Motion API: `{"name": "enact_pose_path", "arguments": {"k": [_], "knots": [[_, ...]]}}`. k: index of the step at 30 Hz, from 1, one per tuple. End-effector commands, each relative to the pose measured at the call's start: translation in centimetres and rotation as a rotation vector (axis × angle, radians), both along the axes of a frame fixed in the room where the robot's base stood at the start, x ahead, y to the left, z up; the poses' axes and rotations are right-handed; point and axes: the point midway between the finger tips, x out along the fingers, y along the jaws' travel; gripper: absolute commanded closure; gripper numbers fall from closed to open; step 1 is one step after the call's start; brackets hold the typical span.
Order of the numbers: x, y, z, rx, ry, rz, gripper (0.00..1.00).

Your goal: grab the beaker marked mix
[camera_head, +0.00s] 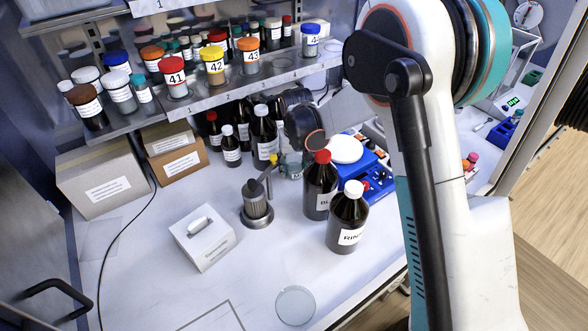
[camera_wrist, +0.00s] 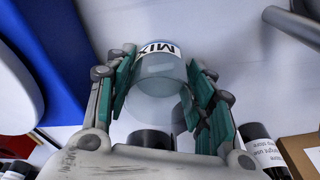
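The beaker marked MIX (camera_wrist: 160,72) is clear glass with a white label in black letters. In the wrist view it stands between the teal finger pads of my gripper (camera_wrist: 162,75). The pads lie close along both its sides, and I cannot tell whether they press on it. In the head view my gripper (camera_head: 291,166) shows only partly, low behind the pump-like metal fixture and the dark bottles. I cannot make out the beaker there.
Two dark bottles with a red cap (camera_head: 321,186) and a white cap (camera_head: 348,220) stand close in front of my gripper. A blue device with a white plate (camera_head: 346,149) is to the right. A metal fixture (camera_head: 257,205) and white box (camera_head: 203,238) stand left. A shelf (camera_head: 215,98) hangs above.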

Motion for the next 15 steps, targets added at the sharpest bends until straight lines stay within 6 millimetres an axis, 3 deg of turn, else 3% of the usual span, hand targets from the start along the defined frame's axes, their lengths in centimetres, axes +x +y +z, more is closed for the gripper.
{"name": "enact_pose_path", "arguments": {"k": [2,15], "knots": [[-0.01,0.0,-0.01,0.0,0.0,0.0,0.79],[0.0,0.0,0.57,0.0,0.0,0.0,0.79]]}}
